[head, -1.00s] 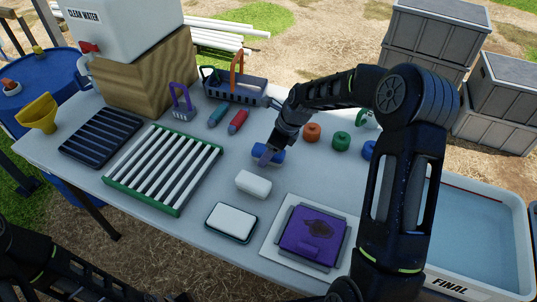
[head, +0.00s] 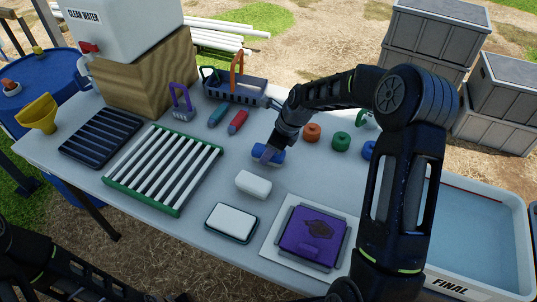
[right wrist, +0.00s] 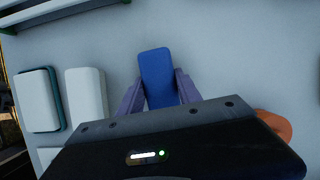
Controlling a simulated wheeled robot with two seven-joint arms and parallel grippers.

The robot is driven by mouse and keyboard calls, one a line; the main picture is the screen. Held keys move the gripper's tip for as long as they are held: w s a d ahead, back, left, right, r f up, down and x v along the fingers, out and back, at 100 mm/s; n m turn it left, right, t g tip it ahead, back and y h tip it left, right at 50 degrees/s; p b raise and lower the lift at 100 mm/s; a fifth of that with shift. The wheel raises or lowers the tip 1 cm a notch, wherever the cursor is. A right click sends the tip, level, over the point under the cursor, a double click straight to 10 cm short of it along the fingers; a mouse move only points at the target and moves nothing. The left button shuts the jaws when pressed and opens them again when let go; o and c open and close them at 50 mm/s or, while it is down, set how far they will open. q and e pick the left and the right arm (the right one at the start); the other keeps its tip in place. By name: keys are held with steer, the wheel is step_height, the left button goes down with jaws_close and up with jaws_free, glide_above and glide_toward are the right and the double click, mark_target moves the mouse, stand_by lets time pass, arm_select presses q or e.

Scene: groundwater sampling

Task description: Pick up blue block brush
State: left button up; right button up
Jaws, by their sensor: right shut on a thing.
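A white block (head: 253,184) and a white block in a dark tray (head: 231,222) lie in front. A purple case (head: 313,238) is nearer right. A green-framed rack (head: 163,168) is left. Red (head: 238,122) and teal brushes (head: 217,116) lie behind; orange and green round pieces stand right.

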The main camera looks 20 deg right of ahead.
jaws_close()
step_height(320, 180, up, 10)
steer(key=p, duration=0.7)
steer(key=shift+r+p, duration=0.25)
steer(key=shift+p, duration=0.1)
